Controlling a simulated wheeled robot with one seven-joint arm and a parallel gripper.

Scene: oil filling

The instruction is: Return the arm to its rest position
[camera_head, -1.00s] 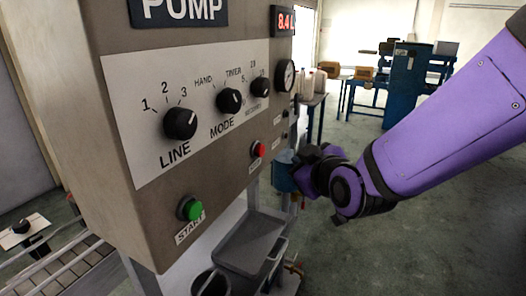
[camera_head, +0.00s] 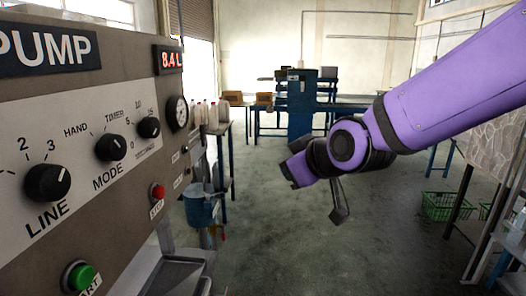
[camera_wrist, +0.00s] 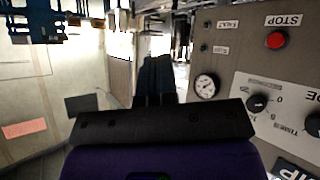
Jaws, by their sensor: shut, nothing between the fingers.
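My purple arm enters from the right in the head view. My gripper (camera_head: 340,214) hangs from its wrist over the open floor, to the right of the pump panel (camera_head: 120,180) and apart from it. In the wrist view, which is upside down, the two dark fingers of my gripper (camera_wrist: 156,62) lie side by side, shut, with nothing held. The panel (camera_wrist: 228,60) also shows there on the right, with its gauge and red stop button.
A blue container (camera_head: 200,207) stands beside the panel, with a grey tray (camera_head: 178,275) below. A table with pale bottles (camera_head: 205,114) is behind it. A blue cabinet (camera_head: 301,105) stands at the back. A green basket (camera_head: 443,207) and shelf are right. The middle floor is clear.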

